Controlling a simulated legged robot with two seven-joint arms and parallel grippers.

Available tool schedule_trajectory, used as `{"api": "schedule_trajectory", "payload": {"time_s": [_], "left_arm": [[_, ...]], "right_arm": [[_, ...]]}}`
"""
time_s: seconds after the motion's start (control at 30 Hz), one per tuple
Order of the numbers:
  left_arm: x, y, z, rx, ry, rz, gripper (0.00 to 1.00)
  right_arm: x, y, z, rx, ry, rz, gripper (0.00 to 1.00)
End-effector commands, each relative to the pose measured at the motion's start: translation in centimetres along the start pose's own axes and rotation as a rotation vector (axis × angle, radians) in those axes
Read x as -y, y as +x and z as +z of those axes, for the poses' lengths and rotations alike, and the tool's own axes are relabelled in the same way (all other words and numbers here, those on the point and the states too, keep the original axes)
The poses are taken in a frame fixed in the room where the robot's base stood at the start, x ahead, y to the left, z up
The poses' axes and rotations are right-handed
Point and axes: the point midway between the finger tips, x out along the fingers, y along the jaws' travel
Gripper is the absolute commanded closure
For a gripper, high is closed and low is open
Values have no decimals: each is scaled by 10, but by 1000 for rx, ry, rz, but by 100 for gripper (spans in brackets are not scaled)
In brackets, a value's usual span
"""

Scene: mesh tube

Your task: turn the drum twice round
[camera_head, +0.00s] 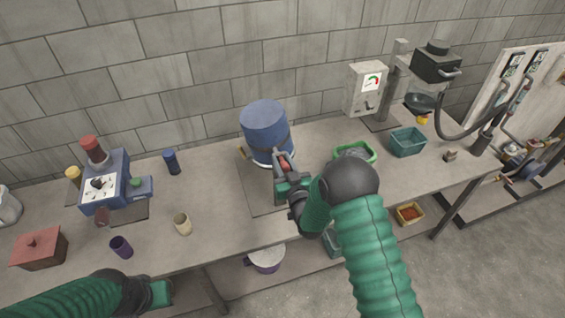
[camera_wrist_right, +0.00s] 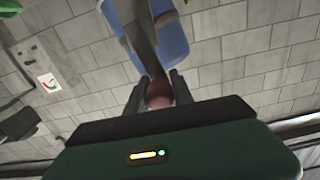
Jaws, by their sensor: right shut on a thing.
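The blue drum (camera_head: 265,128) stands upright on a stand at the back middle of the bench, with a dark band round it. A crank with a red knob (camera_head: 285,165) is at its front right. My right gripper (camera_head: 283,176) is at the crank and shut on the red knob. The right wrist view shows the knob (camera_wrist_right: 159,94) between the two fingers, with the grey crank arm and the blue drum (camera_wrist_right: 165,30) beyond. My left arm comes in at the lower left; its gripper (camera_head: 160,293) is in front of the bench, its fingers not clear.
A blue machine (camera_head: 110,180) with a dial plate, several cups and a red box (camera_head: 40,248) are on the left. A green tray (camera_head: 357,152), a teal basket (camera_head: 406,142) and a grey gauge post (camera_head: 368,88) stand right of the drum. The bench between is mostly clear.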

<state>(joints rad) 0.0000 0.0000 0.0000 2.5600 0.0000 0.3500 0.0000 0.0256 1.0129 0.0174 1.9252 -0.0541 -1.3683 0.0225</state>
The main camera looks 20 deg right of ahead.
Motion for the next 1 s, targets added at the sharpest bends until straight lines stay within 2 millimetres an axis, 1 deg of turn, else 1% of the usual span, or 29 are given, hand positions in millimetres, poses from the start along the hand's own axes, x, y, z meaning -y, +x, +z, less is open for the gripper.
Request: {"api": "schedule_trajectory", "payload": {"time_s": [0.03, 0.37, 0.57, 0.77, 1.0], "left_arm": [[0, 4, 1, 0, 0, 0, 100], [0, 8, 2, 0, 0, 0, 100], [0, 15, 4, 0, 0, 0, 100], [0, 29, 7, 0, 0, 0, 100], [0, 53, 13, 0, 0, 0, 100]], "right_arm": [[-1, -2, 8, 15, 15, 1, 100], [-6, -1, 5, 12, 63, 3, 100], [-11, -1, 6, 11, 114, 7, 100], [-20, -1, 6, 7, 228, 8, 100], [-36, -1, 9, 5, 449, 10, 100]]}}
